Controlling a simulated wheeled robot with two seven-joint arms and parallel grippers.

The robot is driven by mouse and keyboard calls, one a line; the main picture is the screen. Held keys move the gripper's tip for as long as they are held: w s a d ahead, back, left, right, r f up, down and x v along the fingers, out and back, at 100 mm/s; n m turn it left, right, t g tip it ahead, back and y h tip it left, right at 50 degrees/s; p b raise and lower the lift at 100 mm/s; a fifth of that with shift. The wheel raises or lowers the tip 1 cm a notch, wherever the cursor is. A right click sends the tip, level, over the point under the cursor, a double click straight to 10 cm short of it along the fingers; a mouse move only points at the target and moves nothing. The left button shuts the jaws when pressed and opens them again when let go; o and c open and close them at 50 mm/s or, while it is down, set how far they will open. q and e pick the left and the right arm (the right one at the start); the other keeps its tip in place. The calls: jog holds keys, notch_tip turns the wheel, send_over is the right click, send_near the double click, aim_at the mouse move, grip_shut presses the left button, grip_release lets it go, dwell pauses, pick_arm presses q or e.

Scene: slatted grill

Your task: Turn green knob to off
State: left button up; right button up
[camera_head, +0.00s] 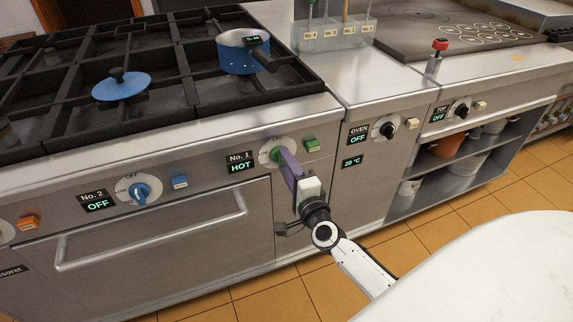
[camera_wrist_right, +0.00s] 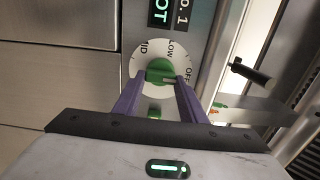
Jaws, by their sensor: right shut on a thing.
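The green knob (camera_head: 275,156) sits on a round white dial on the stove's front panel. It also shows in the right wrist view (camera_wrist_right: 160,69), with the marks LOW, OFF and MID around it. The display beside it (camera_head: 241,163) reads "No. 1 HOT". My right gripper (camera_head: 284,153) has its purple fingers at the dial, partly covering the knob. In the right wrist view the two fingers (camera_wrist_right: 164,80) are on either side of the green knob and shut on it. I cannot tell exactly where the knob points. My left gripper is not in view.
A blue knob (camera_head: 139,192) with a display reading "No. 2 OFF" is to the left. An oven handle (camera_head: 150,235) runs below. A green button (camera_head: 312,145) is right of the dial. A blue pot (camera_head: 236,58) and blue lid (camera_head: 119,90) rest on the grates.

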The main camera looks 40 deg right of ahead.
jog(key=o, duration=1.1)
jog(key=shift+c, duration=0.2)
jog(key=v, duration=1)
jog(key=shift+s, duration=0.2)
